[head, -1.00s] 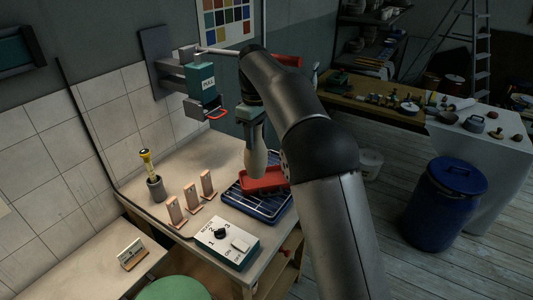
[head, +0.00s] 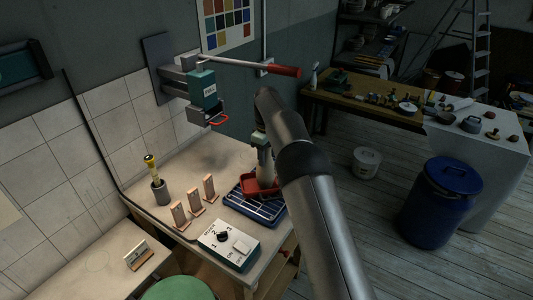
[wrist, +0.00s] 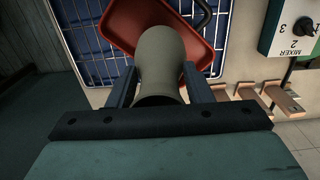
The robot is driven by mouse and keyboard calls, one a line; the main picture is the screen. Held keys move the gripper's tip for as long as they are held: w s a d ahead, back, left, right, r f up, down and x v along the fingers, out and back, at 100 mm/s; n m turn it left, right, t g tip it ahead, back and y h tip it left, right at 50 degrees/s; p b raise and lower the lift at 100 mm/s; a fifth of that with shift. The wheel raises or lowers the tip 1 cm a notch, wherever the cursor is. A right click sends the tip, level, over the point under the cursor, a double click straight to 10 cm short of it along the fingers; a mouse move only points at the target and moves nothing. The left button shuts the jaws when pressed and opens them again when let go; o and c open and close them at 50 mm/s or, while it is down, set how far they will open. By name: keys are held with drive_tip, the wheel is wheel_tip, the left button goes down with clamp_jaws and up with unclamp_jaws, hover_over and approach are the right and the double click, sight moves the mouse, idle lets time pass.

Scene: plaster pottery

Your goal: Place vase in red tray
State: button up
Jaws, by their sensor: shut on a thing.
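The vase is pale grey-green. It shows in the head view (head: 266,172) and fills the middle of the wrist view (wrist: 160,62). My gripper (wrist: 160,92) is shut on the vase, one dark finger on each side of it. The red tray (head: 250,187) lies on the blue wire rack, and the vase is over it. In the wrist view the red tray (wrist: 122,22) shows around the vase's far end. I cannot tell whether the vase's base touches the tray. My arm hides part of the gripper in the head view.
The blue rack (head: 250,209) sits at the bench's right edge. A mixer control box (head: 226,244) is in front of it, and several wooden stands (head: 195,196) are to its left. A wall-mounted press (head: 205,95) with a red-handled lever (head: 284,71) is behind.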

drive_tip(key=o, duration=1)
drive_tip(key=shift+f, duration=0.1)
